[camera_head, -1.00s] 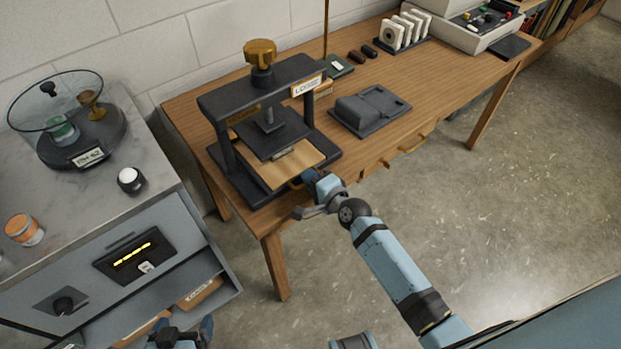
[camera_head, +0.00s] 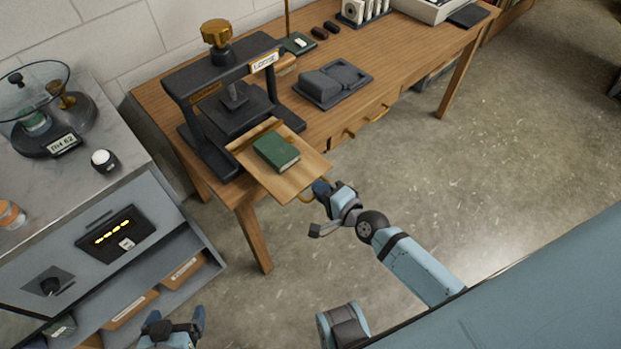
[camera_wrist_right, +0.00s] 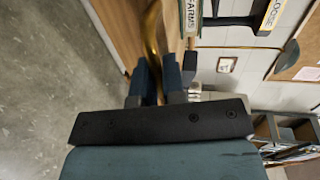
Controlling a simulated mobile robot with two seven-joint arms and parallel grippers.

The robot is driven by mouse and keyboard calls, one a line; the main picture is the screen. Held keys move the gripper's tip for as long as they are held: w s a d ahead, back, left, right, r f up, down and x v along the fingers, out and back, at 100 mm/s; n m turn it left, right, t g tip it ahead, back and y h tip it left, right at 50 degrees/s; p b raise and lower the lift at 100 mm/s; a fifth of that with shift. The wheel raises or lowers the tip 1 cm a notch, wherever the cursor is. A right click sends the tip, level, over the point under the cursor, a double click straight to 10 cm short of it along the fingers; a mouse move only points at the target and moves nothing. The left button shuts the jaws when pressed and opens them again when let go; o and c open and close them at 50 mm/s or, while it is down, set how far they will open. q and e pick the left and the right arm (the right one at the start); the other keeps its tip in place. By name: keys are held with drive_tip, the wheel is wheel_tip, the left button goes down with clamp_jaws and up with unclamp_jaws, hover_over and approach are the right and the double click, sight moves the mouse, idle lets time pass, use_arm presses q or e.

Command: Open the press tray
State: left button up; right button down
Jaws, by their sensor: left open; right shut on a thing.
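The press (camera_head: 222,98) is a dark frame with a brass knob and a "LOOSE" tag, standing on the wooden table. Its wooden press tray (camera_head: 300,186) is slid out past the table's front edge, with a green book (camera_head: 276,153) lying on it. My right gripper (camera_head: 316,192) is shut on the tray's brass handle at the tray's front. The right wrist view shows the handle (camera_wrist_right: 152,40) running between the blue fingertips (camera_wrist_right: 158,80). My left gripper (camera_head: 176,322) is open and empty at the lower left, below the cabinet drawer.
A dark moulded holder (camera_head: 333,82) sits right of the press, above table drawers with brass handles (camera_head: 375,113). A grey cabinet (camera_head: 130,235) with an open lower shelf stands at left, bearing a glass-domed scale (camera_head: 50,125). The floor on the right is clear.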

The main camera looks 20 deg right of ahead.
drive_tip(key=shift+v, duration=0.75)
drive_tip(key=shift+f, duration=0.15)
drive_tip(key=c, duration=1.2)
unclamp_jaws()
drive_tip(key=shift+c, duration=0.2)
drive_tip(key=shift+s, duration=0.15)
drive_tip(key=v, duration=1.3)
drive_tip(key=shift+s, duration=0.35)
drive_tip(key=shift+d, duration=0.1)
